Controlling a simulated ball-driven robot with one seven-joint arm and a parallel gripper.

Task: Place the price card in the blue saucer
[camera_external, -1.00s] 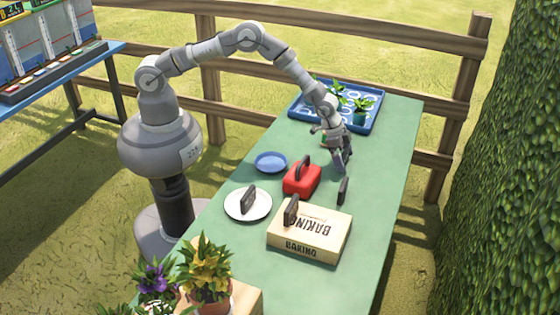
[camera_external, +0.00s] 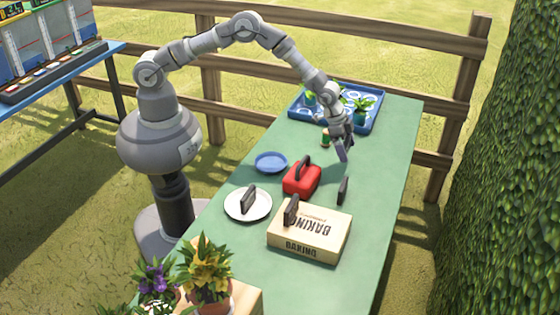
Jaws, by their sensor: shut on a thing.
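My gripper (camera_external: 341,147) is above the green table, between the red box and the blue tray. It is shut on a small grey slab, most likely a price card, which is hard to tell from the fingers. The blue saucer (camera_external: 271,162) lies empty on the table, left of the gripper and apart from it. Similar dark upright cards stand elsewhere: one on the table (camera_external: 343,190), one on the white plate (camera_external: 248,200), and one at the baking box (camera_external: 291,210).
The red box (camera_external: 301,180) with a dark handle-like piece stands between saucer and gripper. The white plate (camera_external: 240,212) and baking box (camera_external: 310,240) are nearer. The blue tray (camera_external: 374,124) with potted plants is at the far end. The right side of the table is clear.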

